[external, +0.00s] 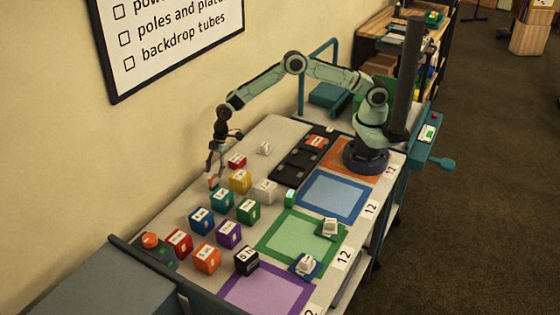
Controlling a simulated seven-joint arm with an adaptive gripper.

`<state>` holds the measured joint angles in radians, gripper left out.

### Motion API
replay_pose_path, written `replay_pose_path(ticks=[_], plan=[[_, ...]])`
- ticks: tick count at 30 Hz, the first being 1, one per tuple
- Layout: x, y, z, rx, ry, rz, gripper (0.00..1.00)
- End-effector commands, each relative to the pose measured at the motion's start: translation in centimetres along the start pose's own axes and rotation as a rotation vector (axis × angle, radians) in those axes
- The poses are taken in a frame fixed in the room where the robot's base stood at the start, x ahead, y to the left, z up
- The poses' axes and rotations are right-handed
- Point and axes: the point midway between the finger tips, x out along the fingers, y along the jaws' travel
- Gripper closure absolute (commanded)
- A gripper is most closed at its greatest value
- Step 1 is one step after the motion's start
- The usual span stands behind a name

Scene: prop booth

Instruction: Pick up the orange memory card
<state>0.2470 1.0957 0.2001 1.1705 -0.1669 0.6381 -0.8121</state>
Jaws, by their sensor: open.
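My gripper (216,172) is open and points down over the far left part of the table. A small orange-red piece (213,183) shows right at its fingertips; I cannot tell whether they touch it. An orange item with a white label (316,142) lies at the far end of the black slotted tray (290,168). An orange cube with a white label (206,258) stands near the front left. Which of these is the orange memory card is too small to tell.
Several labelled cubes crowd the table's left half, including yellow (240,181), teal (222,199) and blue (201,221) ones. A red cube (237,161) stands close right of my gripper. The blue-bordered mat (333,193) is bare. A wall rises behind the far left edge.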

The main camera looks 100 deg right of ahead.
Motion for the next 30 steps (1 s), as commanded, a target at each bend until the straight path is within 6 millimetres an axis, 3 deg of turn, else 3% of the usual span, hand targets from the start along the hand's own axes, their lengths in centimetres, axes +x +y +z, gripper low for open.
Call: replay_pose_path(ticks=[6, 16, 20, 21, 30], plan=[[2.9, 0.0, -0.1, -0.001, 0.001, 0.0, 0.53], [3.4, 0.0, -0.1, -0.002, 0.001, 0.001, 0.53], [3.4, 0.0, -0.1, -0.002, 0.001, 0.001, 0.94], [3.4, 0.0, -0.1, -0.002, 0.001, 0.001, 1.0], [3.4, 0.0, -0.1, -0.001, 0.0, 0.0, 1.0]])
